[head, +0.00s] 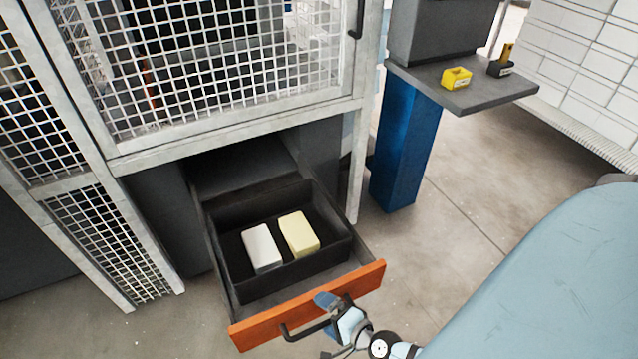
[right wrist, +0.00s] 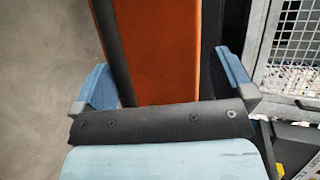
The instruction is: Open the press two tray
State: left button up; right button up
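The press tray (head: 359,240) is a dark drawer with an orange front (head: 262,327), pulled out below the mesh cage in the head view. A dark bar handle (head: 304,331) is on the front. My right gripper (head: 332,316) is at the handle. In the right wrist view its two blue fingers (right wrist: 168,85) are wide apart, with the orange front (right wrist: 168,45) showing between them. A dark bar, seemingly the handle (right wrist: 113,50), runs near the left finger; contact cannot be told. My left gripper is not in view.
A black bin in the tray holds a white block (head: 262,247) and a pale yellow block (head: 299,234). The mesh cage (head: 235,134) stands above. A grey shelf (head: 470,97) on a blue post (head: 402,150) carries a yellow holder (head: 456,77). Floor is clear right of the tray.

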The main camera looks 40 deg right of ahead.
jog(key=w+r+t+p, duration=0.2)
jog(key=w+r, duration=0.1)
jog(key=r, duration=1.1)
jog(key=shift+s+a+r+p, duration=0.1)
jog(key=shift+s+r+p, duration=0.1)
jog(key=shift+r, duration=0.4)
jog(key=shift+s+a+r+p, duration=0.1)
jog(key=shift+s+r+p, duration=0.1)
jog(key=shift+r, duration=0.35)
jog(key=c, duration=0.7)
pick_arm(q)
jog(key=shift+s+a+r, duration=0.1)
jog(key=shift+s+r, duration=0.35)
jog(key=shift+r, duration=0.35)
pick_arm(e)
jog(key=shift+f, duration=0.1)
jog(key=shift+c, duration=0.2)
jog(key=shift+f, duration=0.1)
